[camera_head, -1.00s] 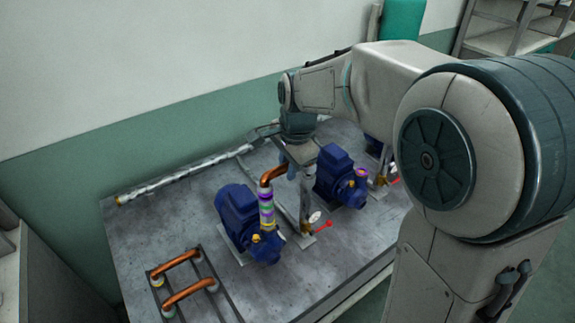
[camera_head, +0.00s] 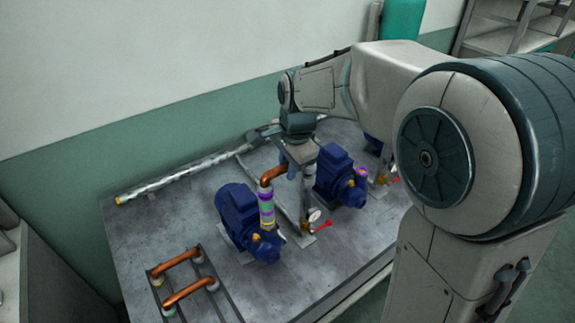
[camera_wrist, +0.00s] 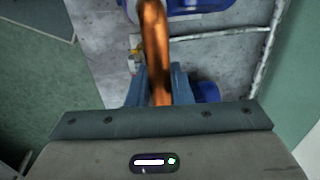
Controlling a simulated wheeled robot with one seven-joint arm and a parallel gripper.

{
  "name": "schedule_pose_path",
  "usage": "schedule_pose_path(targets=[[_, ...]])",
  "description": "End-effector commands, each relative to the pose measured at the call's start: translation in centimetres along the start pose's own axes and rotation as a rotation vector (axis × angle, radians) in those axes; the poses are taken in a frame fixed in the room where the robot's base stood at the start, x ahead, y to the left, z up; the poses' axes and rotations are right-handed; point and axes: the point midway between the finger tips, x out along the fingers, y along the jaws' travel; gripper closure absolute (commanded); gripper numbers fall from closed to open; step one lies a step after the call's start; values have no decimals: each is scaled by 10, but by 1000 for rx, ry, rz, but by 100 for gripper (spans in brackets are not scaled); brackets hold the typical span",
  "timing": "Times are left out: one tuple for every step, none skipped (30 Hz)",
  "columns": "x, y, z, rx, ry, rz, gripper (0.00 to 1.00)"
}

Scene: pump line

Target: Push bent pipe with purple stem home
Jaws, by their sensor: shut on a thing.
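The copper bent pipe (camera_head: 271,174) is gripped near its top bend. Its near leg runs down to an upright stem (camera_head: 266,207) with purple, green and yellow bands, at the left blue pump (camera_head: 241,218). My gripper (camera_head: 291,170) is shut on the pipe from above, right of that stem. In the wrist view the copper pipe (camera_wrist: 156,50) runs between the blue fingers (camera_wrist: 157,88). The pipe's far leg is largely hidden behind my gripper. How deep the ends sit cannot be told.
A second blue pump (camera_head: 337,178) stands close on the right. A gauge (camera_head: 314,215) and red lever (camera_head: 322,224) are between the pumps. Two loose copper pipes (camera_head: 187,291) lie on a rack (camera_head: 222,290). A silver pipe (camera_head: 180,177) runs along the back.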

Motion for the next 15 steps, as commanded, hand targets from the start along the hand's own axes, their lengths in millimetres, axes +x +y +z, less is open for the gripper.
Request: schedule_pose_path(targets=[[1,0,0,0,0,0,100],[2,0,0,0,0,0,100],[2,0,0,0,0,0,100],[3,1,0,0,0,0,100],[3,1,0,0,0,0,100],[4,1,0,0,0,0,100],[4,1,0,0,0,0,100],[5,1,0,0,0,0,100],[5,1,0,0,0,1,100],[5,1,0,0,0,1,100],[5,1,0,0,0,1,100],[5,1,0,0,0,2,100],[5,2,0,0,0,2,100],[6,2,0,0,0,2,100],[6,2,0,0,0,3,100]])
